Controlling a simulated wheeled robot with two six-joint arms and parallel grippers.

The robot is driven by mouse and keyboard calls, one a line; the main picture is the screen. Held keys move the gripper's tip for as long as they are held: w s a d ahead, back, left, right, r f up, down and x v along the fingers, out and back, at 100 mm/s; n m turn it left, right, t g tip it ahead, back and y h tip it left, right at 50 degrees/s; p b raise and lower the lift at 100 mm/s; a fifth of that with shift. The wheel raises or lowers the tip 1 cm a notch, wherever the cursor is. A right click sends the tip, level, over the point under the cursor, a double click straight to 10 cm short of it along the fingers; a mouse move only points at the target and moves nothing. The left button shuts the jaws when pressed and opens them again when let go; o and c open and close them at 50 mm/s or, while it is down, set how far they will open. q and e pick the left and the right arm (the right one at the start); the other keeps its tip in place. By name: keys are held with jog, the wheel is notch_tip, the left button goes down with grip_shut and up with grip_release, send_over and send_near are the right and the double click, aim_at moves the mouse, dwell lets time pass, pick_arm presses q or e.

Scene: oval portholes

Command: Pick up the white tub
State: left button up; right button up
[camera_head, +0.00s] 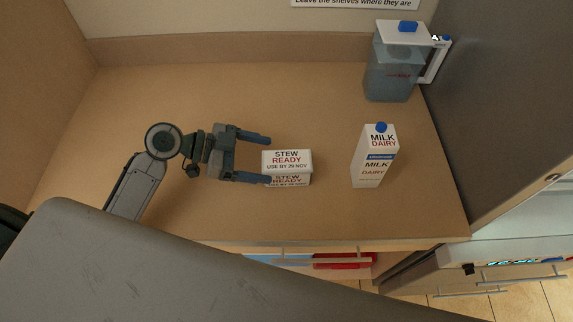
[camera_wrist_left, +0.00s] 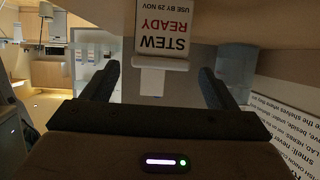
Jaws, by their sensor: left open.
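The white tub (camera_head: 287,161), labelled "STEW READY USE BY 29 NOV", sits on the wooden surface near the middle of the head view. My left gripper (camera_head: 268,159) is open and points right at the tub's left side. Its lower fingertip meets or overlaps the tub's edge in the picture; I cannot tell whether they touch. In the left wrist view the tub (camera_wrist_left: 170,27) shows upside down at the top, ahead of the open, empty fingers (camera_wrist_left: 158,85). My right gripper is not in view.
A milk carton (camera_head: 375,158) stands right of the tub. A clear jug with a white lid (camera_head: 392,72) stands at the back right by a dark grey panel (camera_head: 500,100). The surface behind the tub is clear. An open drawer with a red item (camera_head: 340,261) lies below the front edge.

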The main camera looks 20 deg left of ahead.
aim_at(280, 160)
pick_arm(q)
jog(key=x, duration=0.1)
jog(key=p+x, duration=0.1)
jog(key=shift+w+d+r, duration=0.15)
jog(key=shift+d, duration=0.2)
jog(key=shift+p+x, duration=0.5)
jog(key=shift+x, duration=0.3)
jog(key=shift+a, duration=0.1)
jog(key=c, duration=1.3)
